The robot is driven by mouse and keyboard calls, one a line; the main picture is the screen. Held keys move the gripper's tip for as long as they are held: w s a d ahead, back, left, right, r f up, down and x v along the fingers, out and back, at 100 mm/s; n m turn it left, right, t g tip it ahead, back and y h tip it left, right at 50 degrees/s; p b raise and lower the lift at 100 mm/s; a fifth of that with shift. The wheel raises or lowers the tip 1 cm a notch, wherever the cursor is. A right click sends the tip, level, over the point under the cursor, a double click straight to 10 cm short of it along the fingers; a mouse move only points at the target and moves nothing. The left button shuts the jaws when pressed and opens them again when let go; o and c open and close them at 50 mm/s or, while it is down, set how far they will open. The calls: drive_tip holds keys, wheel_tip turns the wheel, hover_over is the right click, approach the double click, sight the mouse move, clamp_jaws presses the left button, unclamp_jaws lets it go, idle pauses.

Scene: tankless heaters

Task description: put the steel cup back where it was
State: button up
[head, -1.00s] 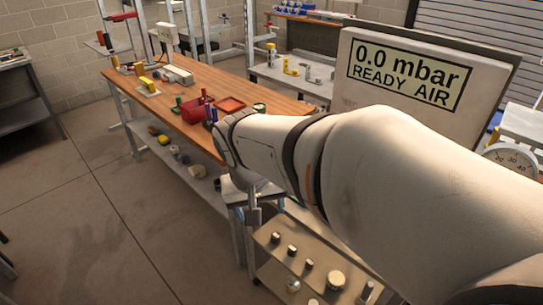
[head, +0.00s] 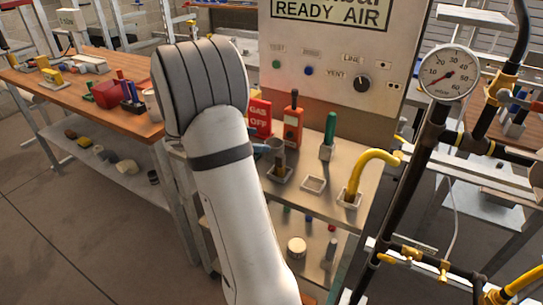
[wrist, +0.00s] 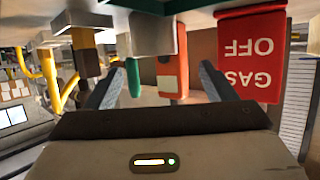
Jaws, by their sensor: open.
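A grey metal cylinder (wrist: 152,36), which looks like the steel cup, shows at the top of the upside-down wrist view. It lies between the lines of my two fingers but beyond their tips in the picture, and no finger visibly touches it. My gripper (wrist: 160,86) is open, with a blue-grey finger on each side and nothing clearly held between them. In the head view my arm hides most of the gripper; a bluish part (head: 260,148) shows beside the arm near the cart top. I cannot tell the cup surely in the head view.
The READY AIR panel (head: 335,60) stands behind. A gauge (head: 448,73) and pipes are right.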

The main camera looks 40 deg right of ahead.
sight(282, 143)
drive_tip(key=x, duration=0.7)
drive_tip(key=shift+s+a+f+p, duration=0.15)
drive_tip(key=shift+s+a+p, duration=0.05)
drive_tip(key=shift+s+p, duration=0.1)
drive_tip(key=shift+c, duration=0.5)
drive_tip(key=c, duration=1.1)
drive_tip(key=shift+c, duration=0.2)
drive_tip(key=shift+a, duration=0.1)
